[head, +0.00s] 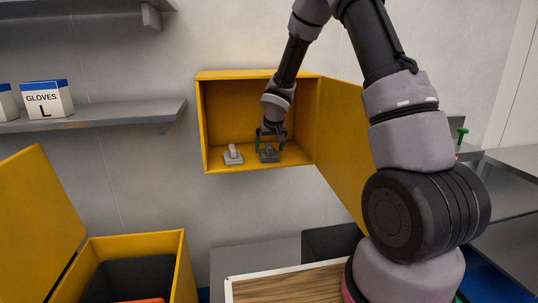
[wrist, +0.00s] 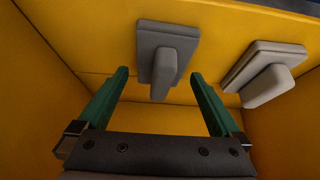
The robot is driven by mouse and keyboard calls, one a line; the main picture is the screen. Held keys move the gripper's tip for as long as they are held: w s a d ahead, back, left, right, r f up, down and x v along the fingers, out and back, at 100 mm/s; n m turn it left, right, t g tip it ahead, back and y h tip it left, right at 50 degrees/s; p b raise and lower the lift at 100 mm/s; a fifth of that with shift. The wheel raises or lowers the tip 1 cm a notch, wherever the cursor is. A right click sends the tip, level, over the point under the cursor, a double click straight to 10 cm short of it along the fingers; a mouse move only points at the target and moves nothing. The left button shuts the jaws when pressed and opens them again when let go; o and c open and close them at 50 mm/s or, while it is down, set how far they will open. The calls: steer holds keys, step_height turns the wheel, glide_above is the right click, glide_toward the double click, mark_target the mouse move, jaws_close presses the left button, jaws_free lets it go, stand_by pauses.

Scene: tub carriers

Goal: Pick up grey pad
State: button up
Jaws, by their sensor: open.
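A darker grey pad (head: 269,154) with a raised grip lies on the floor of the yellow wall cabinet. A lighter grey pad (head: 233,157) of similar shape lies to its left. My gripper (head: 270,146) is inside the cabinet with its green fingers open, one on each side of the darker pad in the head view. In the wrist view, the darker pad (wrist: 164,50) is ahead between the open fingertips (wrist: 158,75), its grip pointing toward the gripper. No contact shows. The lighter pad (wrist: 262,72) is to the right there, beyond the right finger.
The yellow cabinet (head: 203,124) encloses my gripper closely; its door (head: 338,130) stands open at the right. A grey shelf (head: 110,113) holds glove boxes (head: 47,98) at the left. Below are an open yellow bin (head: 183,270) and a wood-topped surface (head: 285,288).

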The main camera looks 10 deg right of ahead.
steer(key=shift+w+f, duration=0.25)
steer(key=shift+f, duration=0.2)
steer(key=c, duration=1.2)
steer(key=shift+c, duration=0.2)
steer(key=shift+r, duration=0.85)
steer(key=s, duration=1.8)
steer(key=shift+f, duration=0.1)
